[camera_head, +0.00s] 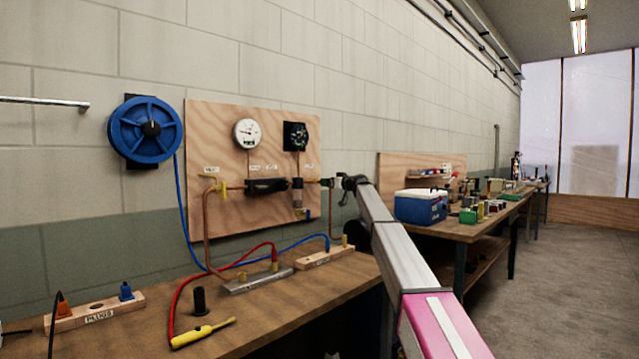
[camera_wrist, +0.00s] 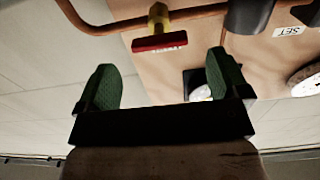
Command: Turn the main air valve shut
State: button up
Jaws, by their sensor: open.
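In the wrist view a brass valve (camera_wrist: 158,17) sits on the copper pipe (camera_wrist: 100,28), with a red bar handle (camera_wrist: 159,43) lying roughly parallel to the straight run of pipe. My gripper (camera_wrist: 160,62) is open, its two green-padded fingers apart on either side of the handle's line and a little short of it. Nothing is between the fingers. In the head view my gripper (camera_head: 345,183) is at the right end of the pipe on the plywood panel, and my arm and gripper hide the valve there.
The plywood panel (camera_head: 215,135) carries a white gauge (camera_head: 247,133), a black square gauge (camera_head: 296,136) and a dark cylinder (camera_head: 266,186). A blue hose reel (camera_head: 145,129) hangs at left. The workbench (camera_head: 245,310) below holds hoses and a yellow tool (camera_head: 203,333). A blue cooler (camera_head: 421,206) stands at right.

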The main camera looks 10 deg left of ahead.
jog(key=x, duration=0.7)
jog(key=shift+w+a, duration=0.1)
jog(key=shift+w, duration=0.05)
jog(key=c, duration=0.9)
